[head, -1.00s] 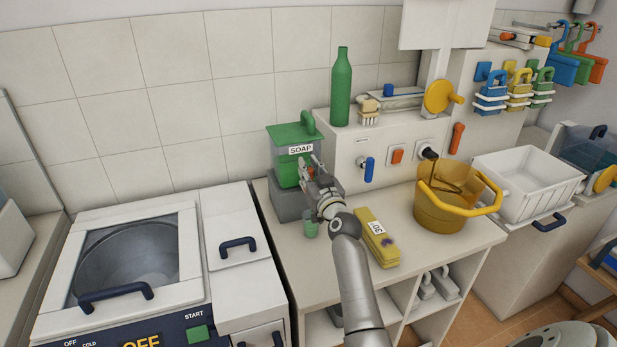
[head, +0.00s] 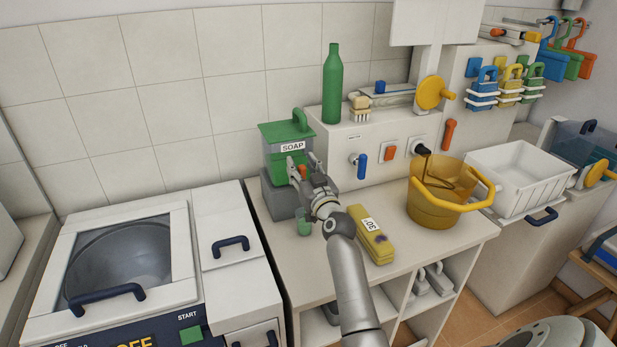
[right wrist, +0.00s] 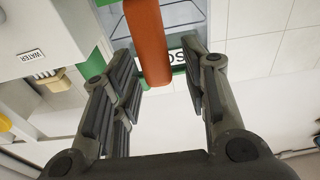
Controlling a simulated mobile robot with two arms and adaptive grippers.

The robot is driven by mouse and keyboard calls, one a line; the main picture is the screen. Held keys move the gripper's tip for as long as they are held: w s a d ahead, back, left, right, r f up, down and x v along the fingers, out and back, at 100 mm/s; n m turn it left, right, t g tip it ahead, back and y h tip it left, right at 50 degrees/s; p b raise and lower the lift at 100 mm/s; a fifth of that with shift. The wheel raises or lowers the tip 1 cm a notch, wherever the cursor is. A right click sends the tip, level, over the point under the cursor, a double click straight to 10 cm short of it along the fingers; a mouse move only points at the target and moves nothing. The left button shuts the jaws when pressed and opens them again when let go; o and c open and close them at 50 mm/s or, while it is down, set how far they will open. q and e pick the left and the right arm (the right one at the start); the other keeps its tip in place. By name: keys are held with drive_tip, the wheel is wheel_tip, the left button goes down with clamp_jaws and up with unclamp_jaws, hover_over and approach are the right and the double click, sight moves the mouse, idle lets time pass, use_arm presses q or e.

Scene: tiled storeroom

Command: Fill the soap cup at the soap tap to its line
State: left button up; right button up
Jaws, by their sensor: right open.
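The soap dispenser (head: 277,143) is a green box with a SOAP label on a grey base, at the back left of the counter. Its orange-red tap lever (head: 303,171) is on the front. My right gripper (head: 303,161) is open, with its fingers on either side of the lever; the right wrist view shows the lever (right wrist: 148,42) between the open fingers, with gaps beside it. The small green soap cup (head: 304,224) stands upright low in front of the dispenser base, partly behind my gripper. Its line and soap level are too small to tell. My left gripper is out of view.
A yellow bucket (head: 432,213) stands farther right, beside a white basin (head: 505,190). A green bottle (head: 334,85) stands on the ledge behind. A washing machine (head: 125,260) is at left.

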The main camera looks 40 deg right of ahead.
drive_tip(key=v, duration=1.1)
drive_tip(key=shift+s, duration=0.35)
drive_tip(key=shift+a, duration=0.1)
drive_tip(key=shift+c, duration=0.2)
